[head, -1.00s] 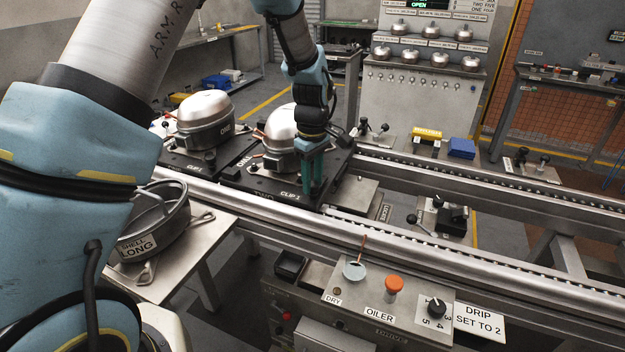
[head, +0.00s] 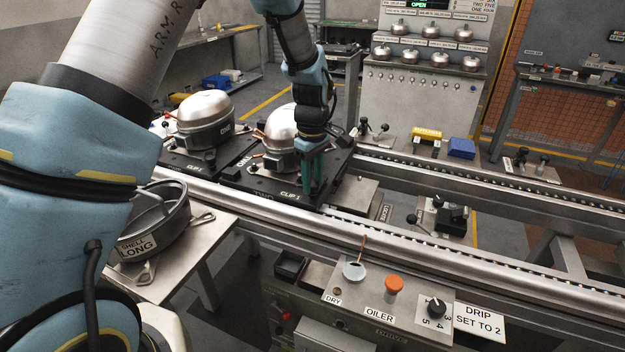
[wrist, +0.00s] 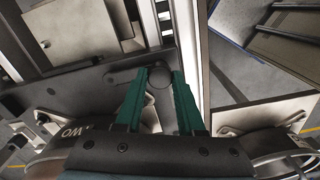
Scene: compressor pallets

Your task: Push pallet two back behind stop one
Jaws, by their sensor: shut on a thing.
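In the wrist view the green fingers of my gripper (wrist: 161,78) are shut around a round knob (wrist: 159,78) at the end of a dark lever (wrist: 125,75) over the plate. I cannot make out stop one.
Another pallet (head: 178,163) with a silver compressor (head: 203,112) sits to the left on the same conveyor, close to pallet two. The near rail (head: 420,250) runs clear to the right. A shell labelled LONG (head: 150,225) lies on a side table in front.

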